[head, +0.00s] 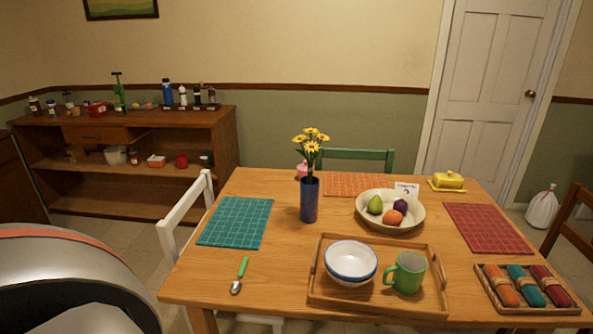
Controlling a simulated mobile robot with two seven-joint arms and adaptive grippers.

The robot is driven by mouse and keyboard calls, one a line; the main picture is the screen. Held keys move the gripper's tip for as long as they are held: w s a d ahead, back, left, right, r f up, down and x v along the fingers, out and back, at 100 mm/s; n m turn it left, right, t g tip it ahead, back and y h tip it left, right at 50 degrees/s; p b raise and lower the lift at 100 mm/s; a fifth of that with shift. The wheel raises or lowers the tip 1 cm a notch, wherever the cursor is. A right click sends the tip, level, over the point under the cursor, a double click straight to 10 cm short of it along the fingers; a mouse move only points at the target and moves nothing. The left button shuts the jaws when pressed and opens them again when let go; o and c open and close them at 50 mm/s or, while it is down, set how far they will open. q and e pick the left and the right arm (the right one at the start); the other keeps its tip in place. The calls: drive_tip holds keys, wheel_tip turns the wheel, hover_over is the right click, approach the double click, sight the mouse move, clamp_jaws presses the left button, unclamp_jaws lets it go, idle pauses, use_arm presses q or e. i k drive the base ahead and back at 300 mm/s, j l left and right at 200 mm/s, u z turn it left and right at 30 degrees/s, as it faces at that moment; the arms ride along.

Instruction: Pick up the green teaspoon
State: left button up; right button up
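The green teaspoon (240,275) lies on the wooden table (290,246) near its front left corner. Its green handle points away and its metal bowl is toward the front edge. It lies apart from the teal placemat behind it and the wooden tray to its right. Neither of my grippers shows in the head view.
The wooden tray (317,291) holds white bowls (350,262) and a green mug (406,272). A teal placemat (236,222) lies behind the spoon. A blue vase (309,200) with yellow flowers stands mid-table. A white chair (187,215) stands at the left edge. Bare tabletop surrounds the spoon.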

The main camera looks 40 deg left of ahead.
sight(235, 287)
drive_tip(key=u, duration=1.7)
